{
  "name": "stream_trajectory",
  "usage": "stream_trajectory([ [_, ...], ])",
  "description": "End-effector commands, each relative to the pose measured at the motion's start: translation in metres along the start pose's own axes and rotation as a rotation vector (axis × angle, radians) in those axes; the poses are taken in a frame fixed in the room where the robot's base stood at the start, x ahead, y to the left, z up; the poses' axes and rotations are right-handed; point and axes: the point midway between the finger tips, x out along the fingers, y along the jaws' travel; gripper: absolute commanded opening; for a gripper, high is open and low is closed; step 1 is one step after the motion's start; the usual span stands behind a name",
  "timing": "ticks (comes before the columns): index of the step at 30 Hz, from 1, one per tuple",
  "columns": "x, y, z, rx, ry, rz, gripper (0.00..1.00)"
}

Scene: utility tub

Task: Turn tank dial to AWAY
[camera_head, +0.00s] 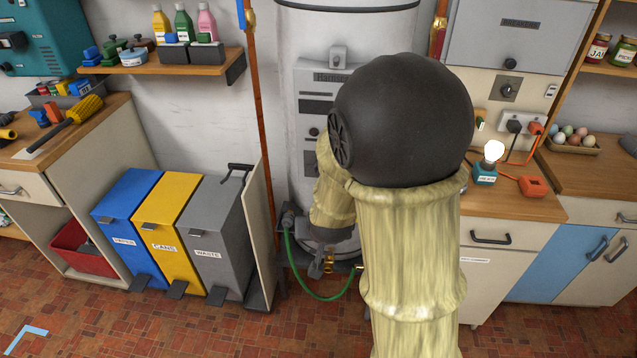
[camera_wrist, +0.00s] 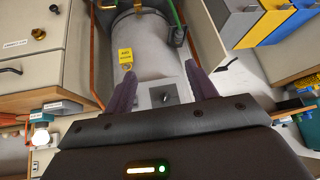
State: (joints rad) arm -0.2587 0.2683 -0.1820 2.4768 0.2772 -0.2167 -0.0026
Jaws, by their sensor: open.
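The white tank (camera_head: 300,38) stands upright against the back wall in the head view, with a grey control panel (camera_head: 314,88) on its front. My arm covers much of its front and right side. In the wrist view the tank (camera_wrist: 165,60) is seen from close by, turned over. The dial's markings are too small to read.
A yellow tag (camera_wrist: 125,56) hangs beside the dial. A green hose (camera_head: 318,292) loops low by the tank. A counter with a lit bulb (camera_head: 494,152) is right. The tiled floor in front is clear.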

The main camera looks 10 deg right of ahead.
Motion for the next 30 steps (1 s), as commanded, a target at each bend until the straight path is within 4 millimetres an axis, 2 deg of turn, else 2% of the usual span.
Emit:
stream_trajectory([
  [1, 0.029, -0.003, 0.003, 0.01, 0.056, 0.02, 0.57],
  [3, 0.053, -0.004, -0.007, 0.028, 0.155, 0.057, 0.57],
  [6, 0.082, -0.004, -0.019, 0.037, 0.307, 0.117, 0.57],
  [11, 0.111, -0.007, -0.036, 0.012, 0.573, 0.222, 0.57],
  [15, 0.116, -0.014, -0.048, -0.036, 0.791, 0.295, 0.57],
  [19, 0.11, -0.02, -0.055, -0.064, 0.911, 0.33, 0.57],
  [30, 0.105, -0.021, -0.058, -0.069, 0.937, 0.337, 0.57],
])
